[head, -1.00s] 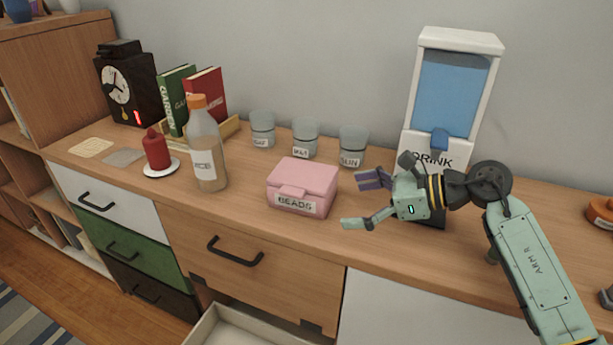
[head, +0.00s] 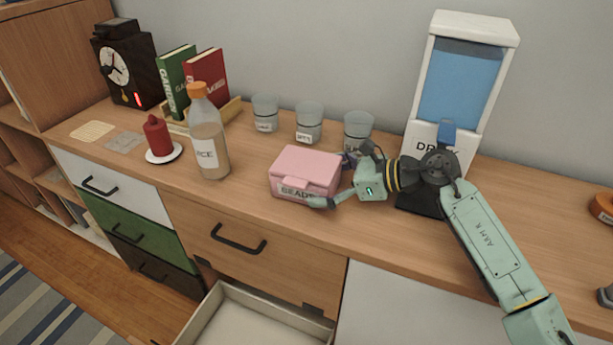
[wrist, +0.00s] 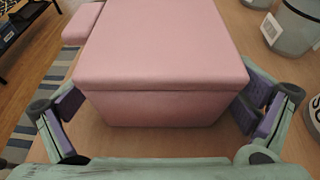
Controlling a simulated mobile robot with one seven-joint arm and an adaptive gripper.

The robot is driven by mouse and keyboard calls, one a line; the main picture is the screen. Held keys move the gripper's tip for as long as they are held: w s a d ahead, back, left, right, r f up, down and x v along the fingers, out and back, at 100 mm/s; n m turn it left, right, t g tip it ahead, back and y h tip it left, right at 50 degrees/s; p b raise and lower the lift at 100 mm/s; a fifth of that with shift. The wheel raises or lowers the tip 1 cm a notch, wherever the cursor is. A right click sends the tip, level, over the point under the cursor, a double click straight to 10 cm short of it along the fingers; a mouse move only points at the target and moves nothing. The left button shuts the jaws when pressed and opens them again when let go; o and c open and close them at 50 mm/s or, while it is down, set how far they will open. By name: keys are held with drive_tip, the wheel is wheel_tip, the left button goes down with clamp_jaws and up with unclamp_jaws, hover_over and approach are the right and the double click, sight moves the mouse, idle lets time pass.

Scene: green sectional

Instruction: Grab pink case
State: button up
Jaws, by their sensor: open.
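The pink case (head: 305,170) is a closed box with a "BEADS" label on its front, standing on the wooden cabinet top. My gripper (head: 335,180) is at its right end, with one finger in front of the case and the other behind it. In the wrist view the pink case (wrist: 160,75) fills the middle, its near end between the two fingers of my gripper (wrist: 158,115). The gripper is open. The left finger shows a gap to the case; the right finger is close to its side, and I cannot tell if it touches.
Several labelled cups (head: 309,122) stand behind the case. A drink dispenser (head: 462,90) stands behind my arm. A bottle (head: 209,140) and a red candle-like item (head: 157,135) on a white dish are to the left. An open drawer (head: 262,318) juts out below.

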drive_tip(key=c, duration=1.9)
